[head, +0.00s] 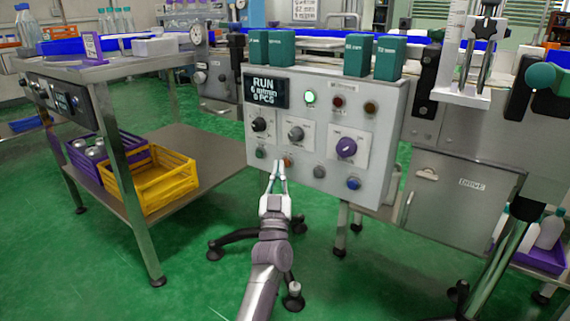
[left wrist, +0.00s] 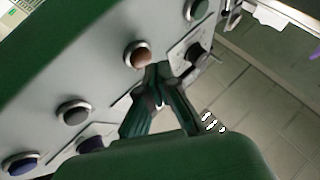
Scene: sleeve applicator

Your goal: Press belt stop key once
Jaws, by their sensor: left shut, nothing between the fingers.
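The control panel (head: 300,125) has a display (head: 266,90) reading RUN and a lit green lamp (head: 309,97). Its bottom row holds a green key (head: 261,152), an orange-red key (head: 287,162), a grey key (head: 319,171) and a blue key (head: 353,184). Which is the belt stop key cannot be read from labels. My left gripper (head: 279,164) is shut and empty, tips close to the orange-red key. In the left wrist view the tips (left wrist: 157,76) are right beside the orange-brown key (left wrist: 137,54); contact cannot be told. My right gripper is not in view.
Dials, including a purple knob (head: 346,147), sit above the key row. Teal blocks (head: 282,47) stand on the panel's top. A steel table (head: 120,70) with a yellow crate (head: 160,180) below stands at left. The drive cabinet (head: 460,200) is at right.

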